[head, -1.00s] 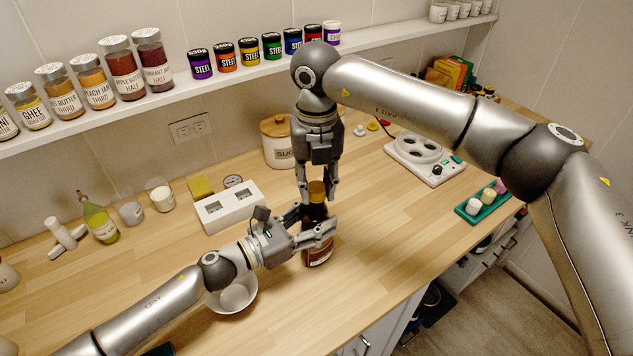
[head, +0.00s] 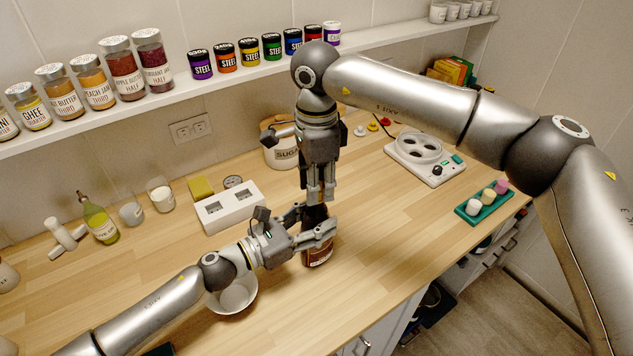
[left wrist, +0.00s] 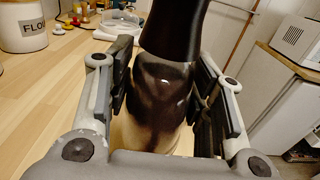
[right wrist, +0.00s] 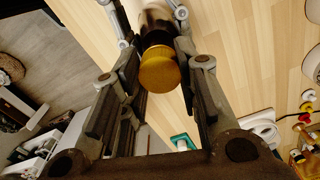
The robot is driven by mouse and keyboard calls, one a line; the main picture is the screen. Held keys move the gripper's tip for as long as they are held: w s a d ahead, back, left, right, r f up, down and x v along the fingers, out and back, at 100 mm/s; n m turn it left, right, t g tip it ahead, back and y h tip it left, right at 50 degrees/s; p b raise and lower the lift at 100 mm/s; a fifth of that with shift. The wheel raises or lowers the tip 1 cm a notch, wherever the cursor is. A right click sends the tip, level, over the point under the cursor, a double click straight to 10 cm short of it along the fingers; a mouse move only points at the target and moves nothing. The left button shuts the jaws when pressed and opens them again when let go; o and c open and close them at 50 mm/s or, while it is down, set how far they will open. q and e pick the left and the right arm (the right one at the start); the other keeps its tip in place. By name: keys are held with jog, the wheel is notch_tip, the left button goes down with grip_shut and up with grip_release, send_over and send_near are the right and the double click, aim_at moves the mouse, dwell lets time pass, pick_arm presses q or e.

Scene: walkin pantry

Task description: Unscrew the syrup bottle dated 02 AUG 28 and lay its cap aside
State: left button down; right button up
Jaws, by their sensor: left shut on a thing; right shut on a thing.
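A dark brown syrup bottle (head: 318,256) with a label stands upright on the wooden counter; its date is not readable. My left gripper (head: 318,228) is shut around its upper body from the left. The left wrist view shows the dark bottle (left wrist: 165,85) between the fingers. My right gripper (head: 318,196) points straight down above the bottle's neck. In the right wrist view it is shut on a yellow-gold cap (right wrist: 160,72), in line with the bottle's neck. The cap is hidden behind the fingers in the head view. I cannot tell whether it is still threaded on.
A white bowl (head: 235,296) sits under my left wrist. A white slotted box (head: 230,207) and a sugar canister (head: 281,152) stand behind. A white appliance (head: 424,158) and a green tray (head: 500,203) are to the right. The counter right of the bottle is clear.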

jog(key=n, duration=1.6)
jog(key=shift+n, duration=0.3)
jog(key=shift+r, duration=0.15)
jog(key=shift+r, duration=1)
